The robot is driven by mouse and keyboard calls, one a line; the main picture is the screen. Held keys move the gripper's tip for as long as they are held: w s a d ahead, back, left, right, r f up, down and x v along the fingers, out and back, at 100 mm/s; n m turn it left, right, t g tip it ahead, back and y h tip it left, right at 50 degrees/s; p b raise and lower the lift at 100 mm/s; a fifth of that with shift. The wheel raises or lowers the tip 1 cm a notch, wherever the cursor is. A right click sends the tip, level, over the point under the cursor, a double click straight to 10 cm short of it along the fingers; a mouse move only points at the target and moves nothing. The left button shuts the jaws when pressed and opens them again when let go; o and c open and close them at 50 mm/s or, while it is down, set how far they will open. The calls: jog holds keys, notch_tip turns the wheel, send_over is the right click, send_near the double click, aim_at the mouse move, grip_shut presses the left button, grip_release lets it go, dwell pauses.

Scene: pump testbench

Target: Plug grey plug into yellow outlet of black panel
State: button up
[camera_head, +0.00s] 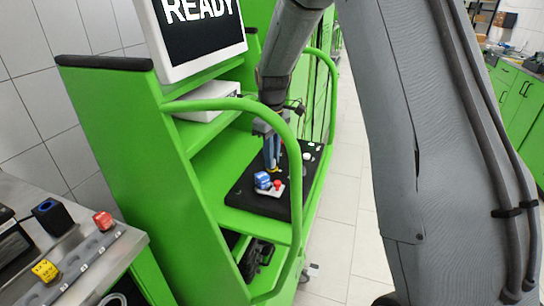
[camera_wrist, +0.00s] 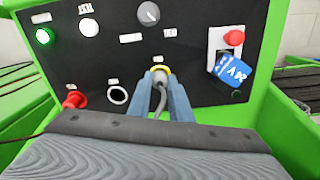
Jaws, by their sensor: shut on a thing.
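My gripper (camera_wrist: 159,88) has its two blue-grey fingers shut on the grey plug (camera_wrist: 161,77), in the middle of the wrist view. A grey cable trails from the plug between the fingers. The plug's front end is at the yellow outlet (camera_wrist: 160,68), whose yellow rim shows just above and around it. I cannot tell how deep the plug sits. The black panel (camera_wrist: 200,100) fills the wrist view behind it. In the head view my gripper (camera_head: 271,150) reaches down to the black panel (camera_head: 238,192), with a bit of yellow at the fingertips.
Left of the plug are an empty white-rimmed outlet (camera_wrist: 118,95) and a red plug or outlet (camera_wrist: 75,99). A red button (camera_wrist: 234,37) with a hanging blue tag (camera_wrist: 232,72) is at right. A green rail (camera_head: 292,190) curves in front of the panel.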

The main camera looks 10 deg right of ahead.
jog(key=shift+f, duration=0.3)
jog(key=o, duration=1.4)
jog(key=shift+r, duration=0.2)
jog(key=shift+r+p, duration=2.45)
jog(key=shift+r, duration=1.4)
jog(key=shift+s, duration=0.1)
